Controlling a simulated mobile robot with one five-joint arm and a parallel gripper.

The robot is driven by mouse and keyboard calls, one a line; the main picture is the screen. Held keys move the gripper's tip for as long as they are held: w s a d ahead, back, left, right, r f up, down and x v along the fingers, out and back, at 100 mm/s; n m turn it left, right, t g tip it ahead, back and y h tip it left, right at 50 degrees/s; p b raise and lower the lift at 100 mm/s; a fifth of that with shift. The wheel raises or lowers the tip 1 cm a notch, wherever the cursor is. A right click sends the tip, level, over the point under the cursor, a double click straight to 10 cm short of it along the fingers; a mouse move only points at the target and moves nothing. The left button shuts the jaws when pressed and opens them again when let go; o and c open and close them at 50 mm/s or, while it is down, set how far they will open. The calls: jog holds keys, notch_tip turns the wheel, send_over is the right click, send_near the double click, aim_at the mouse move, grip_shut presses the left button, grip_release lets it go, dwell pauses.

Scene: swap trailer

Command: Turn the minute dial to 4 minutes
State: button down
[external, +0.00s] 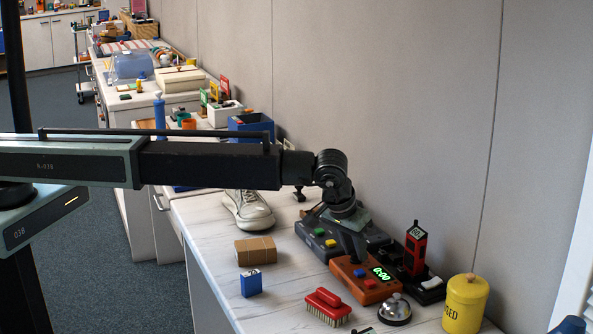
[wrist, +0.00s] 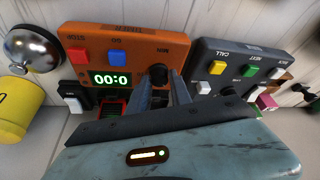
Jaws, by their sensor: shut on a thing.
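The orange timer box (external: 347,281) lies on the white counter, with a green display (external: 381,273) reading 0:00. In the wrist view the timer (wrist: 130,48) appears upside down, with a red STOP button (wrist: 76,57), a blue GO button (wrist: 117,57) and the black minute dial (wrist: 158,74) under the MIN label. My gripper (external: 355,256) reaches down over the timer. Its two fingers (wrist: 162,84) stand on either side of the dial and are shut on it. The dial's pointer mark cannot be made out. My gripper hides the dial in the external view.
A dark box with coloured buttons (external: 328,232) sits right beside the timer. A red device (external: 416,250) on a black base, a silver bell (external: 395,309), a red brush (external: 327,306) and a yellow tin (external: 465,302) stand close by. A blue box (external: 251,284) and brown block (external: 256,250) lie left.

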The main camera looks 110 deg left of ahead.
jog(key=shift+m+t, duration=0.4)
jog(key=shift+m, duration=0.6)
jog(key=shift+h, duration=0.3)
jog(key=c, duration=1.2)
grip_release()
jog(key=p+v, duration=0.7)
jog(key=shift+s+d+r, duration=0.15)
jog(key=shift+r, duration=0.2)
